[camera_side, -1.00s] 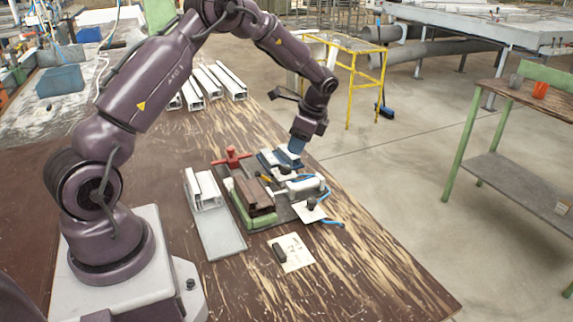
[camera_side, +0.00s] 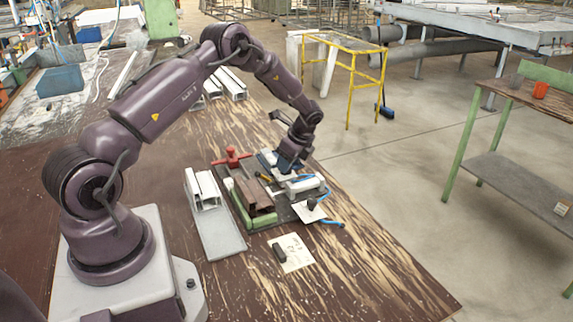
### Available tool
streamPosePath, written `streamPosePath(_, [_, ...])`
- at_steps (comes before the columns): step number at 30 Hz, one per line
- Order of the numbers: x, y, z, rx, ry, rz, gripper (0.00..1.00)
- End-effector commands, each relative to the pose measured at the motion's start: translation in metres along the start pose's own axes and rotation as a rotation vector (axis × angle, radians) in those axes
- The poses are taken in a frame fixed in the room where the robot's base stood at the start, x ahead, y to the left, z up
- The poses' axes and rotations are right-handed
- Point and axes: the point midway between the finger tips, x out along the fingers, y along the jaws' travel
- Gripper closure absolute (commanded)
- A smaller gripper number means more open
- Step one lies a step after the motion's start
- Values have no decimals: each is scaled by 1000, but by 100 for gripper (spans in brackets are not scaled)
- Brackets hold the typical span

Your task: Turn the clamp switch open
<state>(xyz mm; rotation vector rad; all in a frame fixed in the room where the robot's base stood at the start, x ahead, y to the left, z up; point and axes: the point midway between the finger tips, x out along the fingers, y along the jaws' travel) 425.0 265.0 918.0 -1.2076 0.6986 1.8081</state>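The clamp fixture stands on the wooden bench, on a dark base plate (camera_side: 285,214). It carries a red clamp handle (camera_side: 232,157), a brown profile piece (camera_side: 258,198) beside a green block, and a white cylinder (camera_side: 305,184). A black knob on a small white plate (camera_side: 311,210) sits at its right front corner and looks like the clamp switch; which way it is turned is too small to tell. My gripper (camera_side: 286,171) is low over the back of the fixture, behind the white cylinder and away from the knob. Its fingers are too small and dark to read, and contact cannot be told.
A light tray with white profiles (camera_side: 217,232) lies left of the fixture. A paper with a black item (camera_side: 291,254) lies in front. Blue hose (camera_side: 330,223) runs off the fixture's right side. The bench's right front is clear. More white profiles (camera_side: 232,87) lie farther back.

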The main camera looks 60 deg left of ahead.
Motion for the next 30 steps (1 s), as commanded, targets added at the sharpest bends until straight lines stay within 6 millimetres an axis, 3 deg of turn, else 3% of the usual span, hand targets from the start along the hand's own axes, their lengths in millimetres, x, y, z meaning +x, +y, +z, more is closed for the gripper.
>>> streamPosePath(5, [14, 0, 0, -1, 0, 0, 62])
streamPosePath(14, [16, 0, 0, -2, 0, -1, 62])
streamPosePath(19, [16, 0, 0, -1, 0, -1, 98])
streamPosePath(30, [18, 0, 1, -19, -1, 6, 100])
